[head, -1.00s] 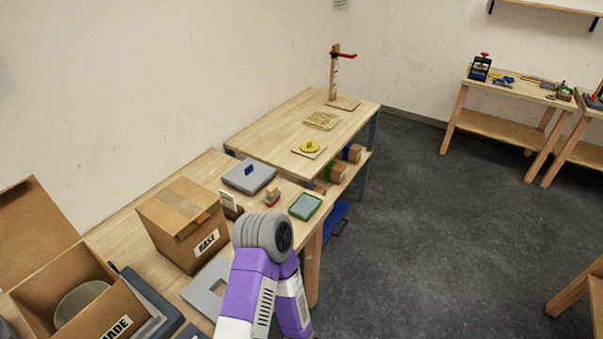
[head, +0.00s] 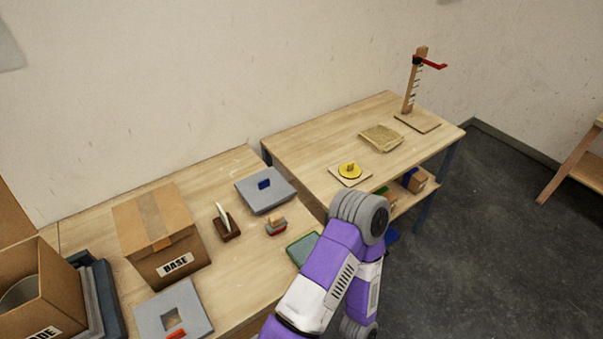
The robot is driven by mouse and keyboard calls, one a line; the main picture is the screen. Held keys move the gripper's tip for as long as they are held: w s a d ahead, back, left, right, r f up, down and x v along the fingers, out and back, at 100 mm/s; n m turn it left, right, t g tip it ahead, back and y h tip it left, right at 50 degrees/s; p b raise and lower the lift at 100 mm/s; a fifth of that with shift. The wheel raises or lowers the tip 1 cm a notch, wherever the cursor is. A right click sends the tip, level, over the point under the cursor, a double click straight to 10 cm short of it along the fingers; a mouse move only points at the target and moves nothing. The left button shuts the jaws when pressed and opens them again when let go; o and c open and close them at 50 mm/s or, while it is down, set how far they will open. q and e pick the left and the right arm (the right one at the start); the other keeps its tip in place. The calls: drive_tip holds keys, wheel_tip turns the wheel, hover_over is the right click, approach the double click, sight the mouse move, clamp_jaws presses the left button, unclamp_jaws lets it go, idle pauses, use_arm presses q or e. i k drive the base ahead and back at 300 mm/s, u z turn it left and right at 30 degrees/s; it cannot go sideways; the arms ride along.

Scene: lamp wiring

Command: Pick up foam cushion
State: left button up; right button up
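A flat grey slab with a square hole (head: 172,304), which looks like a foam cushion, lies on the near table in front of the closed box marked BASE (head: 157,233). A second grey slab with a blue block on it (head: 265,193) lies farther back on the same table. I cannot tell for sure which is the foam cushion. One purple arm of mine reaches up at the lower middle. Neither gripper shows.
The open box (head: 45,290) at the left holds a round metal thing. A small brown stand (head: 227,229), a red-and-wood block (head: 276,226) and a green tray (head: 301,248) are on the near table. Floor is clear at the right.

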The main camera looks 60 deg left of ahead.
sight(263, 190)
drive_tip(key=i, duration=2.4)
drive_tip(key=u, duration=3.05)
